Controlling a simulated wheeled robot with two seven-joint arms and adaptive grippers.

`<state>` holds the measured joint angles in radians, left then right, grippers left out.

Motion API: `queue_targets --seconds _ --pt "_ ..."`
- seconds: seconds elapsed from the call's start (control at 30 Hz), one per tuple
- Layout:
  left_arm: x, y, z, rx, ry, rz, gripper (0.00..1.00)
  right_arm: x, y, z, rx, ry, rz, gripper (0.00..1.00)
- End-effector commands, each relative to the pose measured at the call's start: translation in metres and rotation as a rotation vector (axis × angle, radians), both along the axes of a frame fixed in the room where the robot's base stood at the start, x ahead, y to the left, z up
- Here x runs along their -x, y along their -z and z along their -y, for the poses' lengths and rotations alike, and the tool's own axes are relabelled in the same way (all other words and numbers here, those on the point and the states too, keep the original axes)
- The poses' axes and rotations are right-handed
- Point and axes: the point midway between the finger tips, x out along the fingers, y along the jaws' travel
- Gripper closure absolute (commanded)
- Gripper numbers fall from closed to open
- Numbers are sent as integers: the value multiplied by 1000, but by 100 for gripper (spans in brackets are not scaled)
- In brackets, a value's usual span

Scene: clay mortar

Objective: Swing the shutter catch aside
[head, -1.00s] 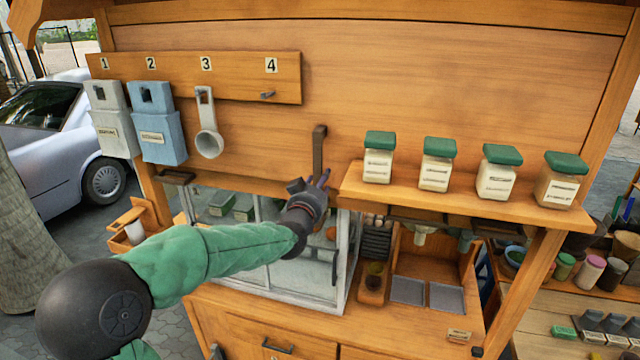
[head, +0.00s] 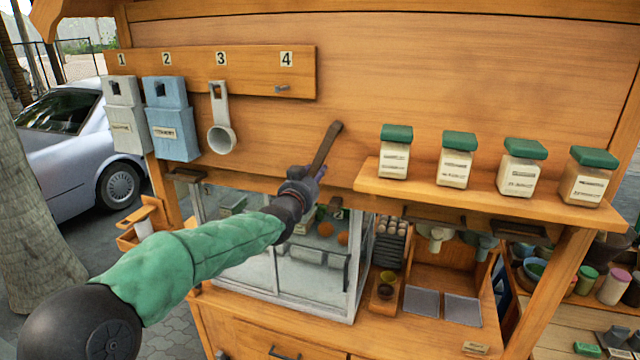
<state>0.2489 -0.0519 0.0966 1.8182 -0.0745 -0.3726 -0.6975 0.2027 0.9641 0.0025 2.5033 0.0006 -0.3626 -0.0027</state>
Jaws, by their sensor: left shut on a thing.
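The shutter catch (head: 327,145) is a dark brown bar on the wooden shutter panel (head: 400,80), left of the jar shelf. It is tilted, with its upper end leaning to the right. My left gripper (head: 314,175) is shut on the catch's lower end. The gripper and wrist hide that end, so the exact grip is hard to see. My right gripper is not in view.
A shelf (head: 480,196) with several green-lidded jars stands close on the right. A glass case (head: 357,285) lies below my arm. A numbered hook rail (head: 210,75) holds two pouches and a ladle (head: 222,138) on the left.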

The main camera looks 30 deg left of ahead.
Motion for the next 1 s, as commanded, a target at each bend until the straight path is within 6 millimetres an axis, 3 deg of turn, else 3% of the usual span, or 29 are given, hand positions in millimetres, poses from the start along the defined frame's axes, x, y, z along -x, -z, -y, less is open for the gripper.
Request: queue_targets --seconds 0.23,0.27,0.33,0.77,1.0 --pt "1 -3 -1 -13 -2 0 100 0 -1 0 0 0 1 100" --pt "1 -3 -1 -13 -1 1 60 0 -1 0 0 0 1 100" --pt "1 -3 -1 -12 -1 1 41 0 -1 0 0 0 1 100" --pt "4 -2 0 -7 0 0 40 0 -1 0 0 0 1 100" --pt "32 -3 6 -8 -2 1 40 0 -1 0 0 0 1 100"
